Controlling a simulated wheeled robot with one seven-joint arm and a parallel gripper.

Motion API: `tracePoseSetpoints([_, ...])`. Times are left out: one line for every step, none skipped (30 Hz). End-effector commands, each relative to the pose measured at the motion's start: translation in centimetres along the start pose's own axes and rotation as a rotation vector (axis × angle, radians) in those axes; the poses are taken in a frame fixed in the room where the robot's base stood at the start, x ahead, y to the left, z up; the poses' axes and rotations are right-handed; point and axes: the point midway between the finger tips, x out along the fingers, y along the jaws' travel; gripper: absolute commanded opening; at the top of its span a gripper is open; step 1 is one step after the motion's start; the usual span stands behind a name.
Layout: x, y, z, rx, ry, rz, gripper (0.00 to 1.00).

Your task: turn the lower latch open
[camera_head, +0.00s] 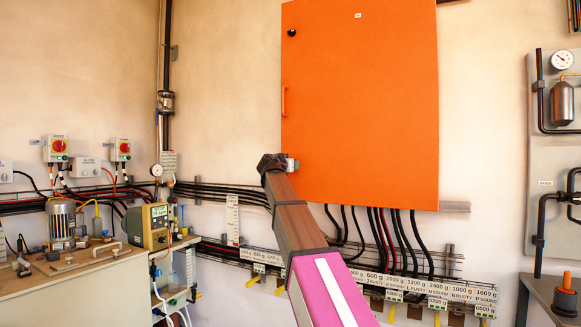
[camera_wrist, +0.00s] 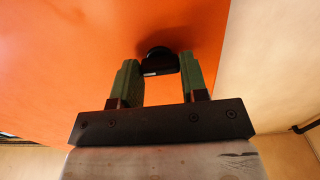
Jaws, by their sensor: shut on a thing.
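The orange cabinet door (camera_head: 370,110) hangs on the wall and fills much of the wrist view (camera_wrist: 60,60). The lower latch (camera_wrist: 157,58) is a small black knob on the door, with a light mark on its near edge. My gripper (camera_wrist: 158,66) has its two green fingers on either side of this latch and is shut on it. In the head view my gripper (camera_head: 280,163) is at the door's lower left corner and hides the lower latch. The black upper latch (camera_head: 292,33) sits near the door's upper left corner.
An orange handle (camera_head: 284,101) stands out from the door's left edge between the latches. Black and red cables (camera_head: 385,235) hang below the cabinet, above a rack of labelled weights (camera_head: 440,290). A bench with a motor (camera_head: 62,222) stands at the left.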

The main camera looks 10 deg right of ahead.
Motion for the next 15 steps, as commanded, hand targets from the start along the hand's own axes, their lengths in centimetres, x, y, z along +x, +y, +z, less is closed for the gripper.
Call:
tracePoseSetpoints([-0.01, 0.01, 0.06, 0.004, -0.002, 0.000, 0.17])
tracePoseSetpoints([-0.01, 0.01, 0.06, 0.004, -0.002, 0.000, 0.17])
tracePoseSetpoints([-0.01, 0.01, 0.07, 0.003, -0.002, 0.000, 0.17])
tracePoseSetpoints([-0.01, 0.01, 0.07, 0.003, -0.002, 0.000, 0.17])
tracePoseSetpoints([-0.01, 0.01, 0.06, 0.003, -0.002, 0.000, 0.17])
tracePoseSetpoints([-0.01, 0.01, 0.06, 0.003, -0.002, 0.000, 0.17])
tracePoseSetpoints([-0.01, 0.01, 0.06, 0.003, -0.002, 0.000, 0.17])
tracePoseSetpoints([-0.01, 0.01, 0.06, 0.003, -0.002, 0.000, 0.17])
tracePoseSetpoints([-0.01, 0.01, 0.06, 0.003, -0.002, 0.000, 0.53])
tracePoseSetpoints([-0.01, 0.01, 0.06, 0.003, -0.002, 0.000, 0.63])
tracePoseSetpoints([-0.01, 0.01, 0.05, 0.002, -0.001, 0.000, 0.66])
tracePoseSetpoints([-0.01, 0.01, 0.04, 0.002, -0.001, 0.000, 0.66])
tracePoseSetpoints([-0.01, 0.01, 0.04, 0.002, -0.001, 0.000, 0.66])
tracePoseSetpoints([-0.01, 0.01, 0.04, 0.002, -0.001, 0.000, 0.66])
tracePoseSetpoints([-0.01, 0.01, 0.03, 0.001, -0.001, 0.000, 0.66])
